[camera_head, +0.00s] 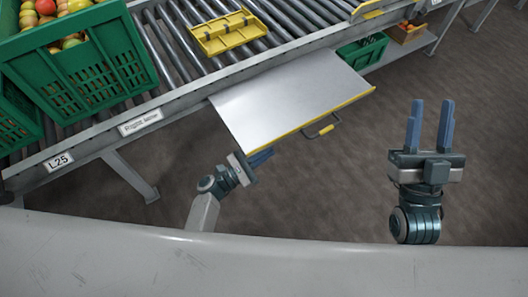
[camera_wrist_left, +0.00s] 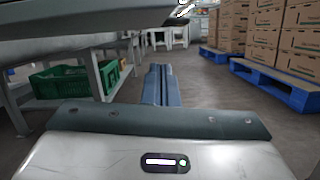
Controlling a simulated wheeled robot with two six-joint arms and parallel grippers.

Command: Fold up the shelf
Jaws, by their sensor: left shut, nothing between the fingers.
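The shelf (camera_head: 285,95) is a flat grey panel with a yellow front edge, sticking out from the side of the roller conveyor in the head view. A yellow handle (camera_head: 321,131) hangs at its front edge. My left gripper (camera_head: 262,157) is shut and empty at the shelf's front edge, left of the handle; its fingertips are partly hidden under the edge. In the left wrist view my left fingers (camera_wrist_left: 161,85) lie together, with what looks like the shelf's underside (camera_wrist_left: 90,42) above them. My right gripper (camera_head: 431,122) is open and empty, right of the shelf.
A green crate (camera_head: 362,52) sits lower, behind the shelf. Boxes on blue pallets (camera_wrist_left: 275,85) stand right in the left wrist view. Floor around the right gripper is clear.

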